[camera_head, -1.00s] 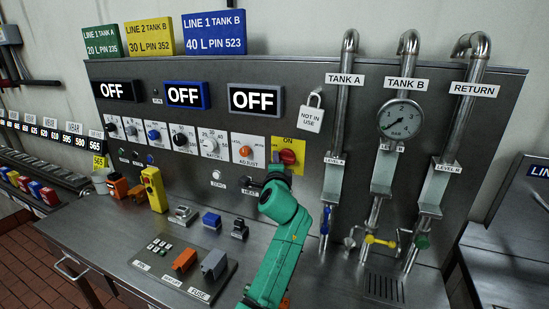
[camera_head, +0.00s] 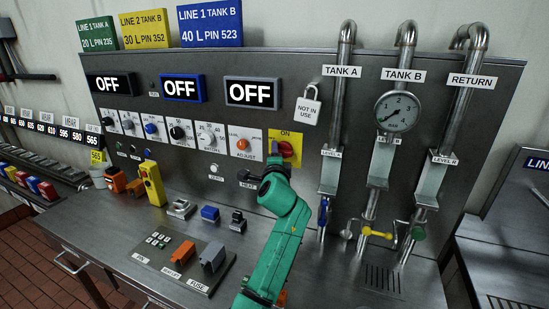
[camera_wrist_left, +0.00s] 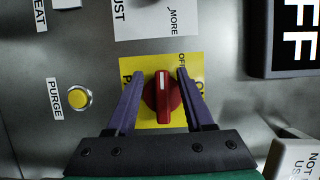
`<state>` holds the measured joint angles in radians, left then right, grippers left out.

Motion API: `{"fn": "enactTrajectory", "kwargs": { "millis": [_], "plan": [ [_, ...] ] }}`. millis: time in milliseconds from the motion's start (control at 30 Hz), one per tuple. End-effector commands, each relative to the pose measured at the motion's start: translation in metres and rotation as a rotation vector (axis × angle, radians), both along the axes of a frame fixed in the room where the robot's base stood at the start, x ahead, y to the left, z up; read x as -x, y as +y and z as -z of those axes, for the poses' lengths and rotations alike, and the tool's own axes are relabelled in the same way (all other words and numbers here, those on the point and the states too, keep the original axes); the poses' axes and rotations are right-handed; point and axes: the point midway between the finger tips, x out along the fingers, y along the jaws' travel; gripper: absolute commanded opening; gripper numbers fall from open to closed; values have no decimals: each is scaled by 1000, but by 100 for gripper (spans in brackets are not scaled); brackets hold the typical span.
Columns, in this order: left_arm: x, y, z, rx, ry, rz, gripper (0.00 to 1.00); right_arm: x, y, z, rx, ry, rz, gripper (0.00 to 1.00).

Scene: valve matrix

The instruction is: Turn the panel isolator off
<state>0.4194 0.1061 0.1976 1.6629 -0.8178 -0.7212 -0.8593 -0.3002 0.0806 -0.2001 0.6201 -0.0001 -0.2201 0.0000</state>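The panel isolator is a red knob (camera_head: 286,149) on a yellow plate (camera_head: 290,136) with an ON label at its top. In the left wrist view the knob (camera_wrist_left: 163,98) shows with its white mark pointing toward the top of the picture. Labels OFF and ON are partly visible on the plate. My left gripper (camera_wrist_left: 160,75) is open, with one purple finger on each side of the knob. A gap shows on the left; the right finger is very close, and I cannot tell if it touches. My right gripper is not in view.
An ADJUST knob (camera_head: 242,145) sits left of the isolator, and a padlock with a NOT IN USE tag (camera_head: 309,106) hangs to its upper right. A yellow PURGE button (camera_wrist_left: 80,98) is close by. Tank pipes with valves (camera_head: 376,233) stand to the right.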

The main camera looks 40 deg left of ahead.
Motion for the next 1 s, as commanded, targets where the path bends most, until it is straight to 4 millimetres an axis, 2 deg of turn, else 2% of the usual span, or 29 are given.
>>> {"fn": "enactTrajectory", "kwargs": {
  "millis": [167, 600, 767, 1000],
  "plan": [
    [12, -11, 2, -1, -1, 0, 52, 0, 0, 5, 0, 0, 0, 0],
    [97, -88, 3, 2, -1, 4, 52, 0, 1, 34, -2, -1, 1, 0],
    [108, -97, 0, 3, 2, 1, 52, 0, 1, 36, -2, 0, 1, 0],
    [108, -98, -1, 1, 1, 1, 52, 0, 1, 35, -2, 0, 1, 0]
  ]
}}
